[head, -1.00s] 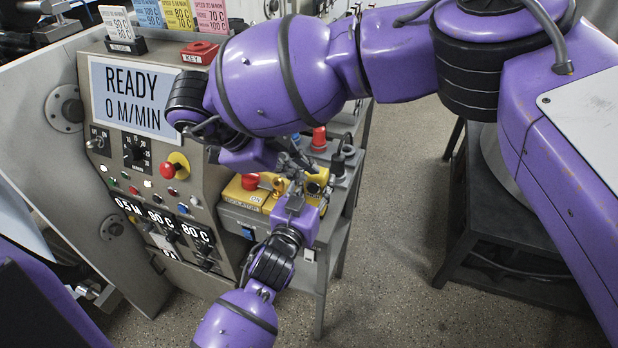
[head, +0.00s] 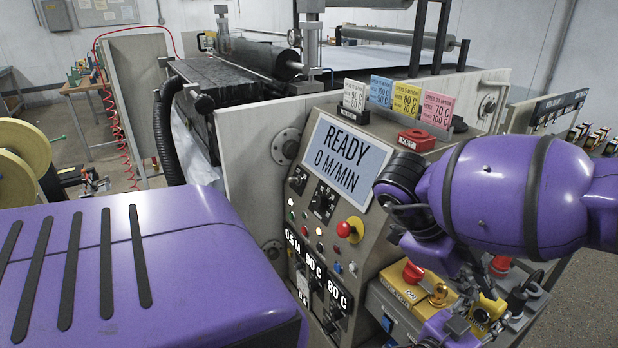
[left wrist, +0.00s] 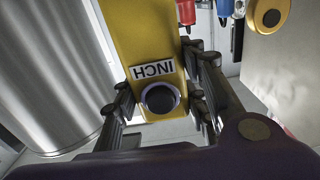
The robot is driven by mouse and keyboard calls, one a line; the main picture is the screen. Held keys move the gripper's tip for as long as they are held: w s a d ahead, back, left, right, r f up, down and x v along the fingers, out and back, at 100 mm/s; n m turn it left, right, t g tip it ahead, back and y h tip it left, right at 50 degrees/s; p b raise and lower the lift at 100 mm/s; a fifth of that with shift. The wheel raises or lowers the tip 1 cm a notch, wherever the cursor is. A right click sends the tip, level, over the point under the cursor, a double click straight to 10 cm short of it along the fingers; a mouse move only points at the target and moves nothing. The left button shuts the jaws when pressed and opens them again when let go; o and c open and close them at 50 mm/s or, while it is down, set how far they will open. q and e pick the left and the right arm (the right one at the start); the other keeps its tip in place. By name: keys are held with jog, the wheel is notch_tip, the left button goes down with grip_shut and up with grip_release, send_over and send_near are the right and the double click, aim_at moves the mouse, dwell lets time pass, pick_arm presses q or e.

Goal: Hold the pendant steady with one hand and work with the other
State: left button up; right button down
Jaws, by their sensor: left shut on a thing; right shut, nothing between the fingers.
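The yellow pendant shows in the left wrist view (left wrist: 145,35), with an INCH label (left wrist: 152,71) and a round dark button (left wrist: 159,98). The fingers of my left gripper (left wrist: 158,108) stand on both sides of it, shut on it. In the head view only a small yellow part of the pendant (head: 487,308) shows at the lower right, beside my left gripper (head: 460,322). My right gripper (head: 468,287) is shut and empty just above it, partly hidden by its own arm. I cannot tell whether it touches the pendant.
A yellow isolator box (head: 392,298) with a red knob stands left of the grippers. The control panel behind has a display (head: 345,160) reading READY 0 M/MIN and a red stop button (head: 347,229). Coloured speed cards (head: 406,99) and a red key holder (head: 416,140) stand on top.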

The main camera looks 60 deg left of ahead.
pick_arm(q)
jog(key=o, duration=1.3)
jog(key=shift+o, duration=0.2)
jog(key=s, duration=1.2)
jog(key=shift+a, duration=0.2)
